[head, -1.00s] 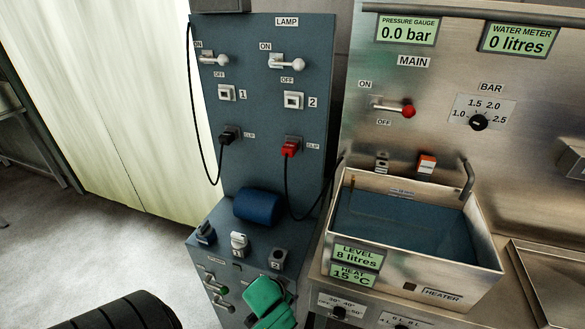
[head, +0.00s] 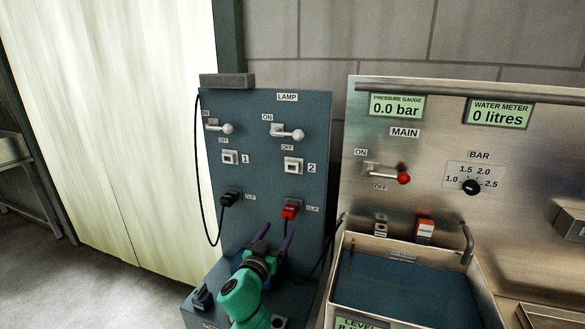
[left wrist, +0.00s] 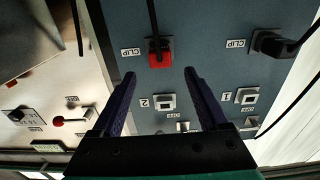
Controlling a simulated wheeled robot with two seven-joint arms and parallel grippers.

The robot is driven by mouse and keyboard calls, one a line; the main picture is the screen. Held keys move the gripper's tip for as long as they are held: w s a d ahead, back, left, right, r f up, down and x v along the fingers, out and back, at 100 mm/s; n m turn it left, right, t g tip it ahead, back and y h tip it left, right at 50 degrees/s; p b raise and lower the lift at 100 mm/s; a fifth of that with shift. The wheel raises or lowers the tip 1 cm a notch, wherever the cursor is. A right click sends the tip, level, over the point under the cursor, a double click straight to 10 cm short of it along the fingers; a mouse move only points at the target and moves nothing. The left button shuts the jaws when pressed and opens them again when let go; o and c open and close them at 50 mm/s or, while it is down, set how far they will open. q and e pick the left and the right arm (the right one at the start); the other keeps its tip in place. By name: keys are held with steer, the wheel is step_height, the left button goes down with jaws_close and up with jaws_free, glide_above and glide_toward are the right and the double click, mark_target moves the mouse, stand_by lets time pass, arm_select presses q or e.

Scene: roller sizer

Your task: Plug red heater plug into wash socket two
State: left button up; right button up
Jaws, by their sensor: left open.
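The red heater plug (head: 290,209) sits in its clip on the blue-grey lamp panel, with a black cable hanging from it. It also shows in the left wrist view (left wrist: 159,58), beyond and between my fingertips. Socket 2 (head: 293,165) is a white-framed square above the plug, empty; it also shows in the left wrist view (left wrist: 165,102). My left gripper (head: 274,238) is open and empty, just below the red plug in the head view, its blue fingers pointing at the panel. My right gripper is out of view.
A black plug (head: 230,198) sits in the clip to the left, its cable looping along the panel edge. Socket 1 (head: 230,158) is empty. Lever switches (head: 288,134) stick out above the sockets. A steel water tank (head: 357,244) stands to the right.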

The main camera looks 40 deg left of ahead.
mark_target(287, 217)
arm_select(q)
steer(key=b+x, duration=0.2)
steer(key=x, duration=0.7)
stand_by(1.0)
jaws_close()
steer(key=shift+s, duration=0.15)
steer(key=shift+p+v, duration=1.1)
steer(key=shift+v, duration=1.75)
